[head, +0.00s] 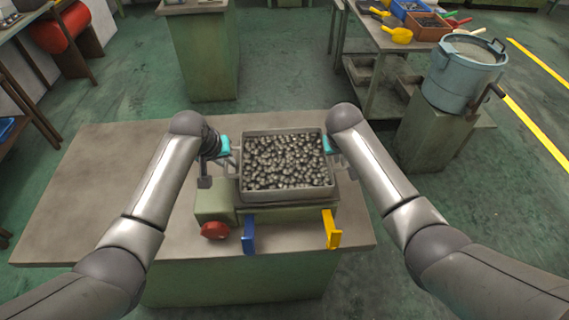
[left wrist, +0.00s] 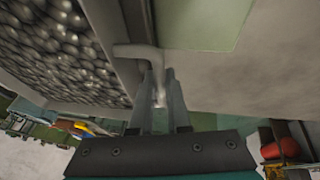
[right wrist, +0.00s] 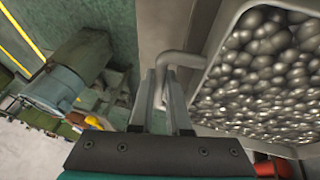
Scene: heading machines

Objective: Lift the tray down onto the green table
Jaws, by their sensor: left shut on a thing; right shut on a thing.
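A grey metal tray (head: 288,195) full of shiny rounded metal pieces (head: 285,160) is level above a small green machine on the near table; whether it touches the machine is unclear. My left gripper (head: 231,160) is at the tray's left side, shut on its bent rod handle (left wrist: 140,51). My right gripper (head: 333,154) is at the right side, shut on the other handle (right wrist: 180,58). The near table (head: 110,190) has a grey-brown top and green body. Another green-sided table (head: 208,60) stands further back.
The machine (head: 214,198) has a red knob (head: 215,230), a blue bracket (head: 248,233) and a yellow bracket (head: 330,230) in front. The near tabletop is bare at left. A blue-grey bucket (head: 462,75) stands on a green block at right. Scoops and bins sit behind.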

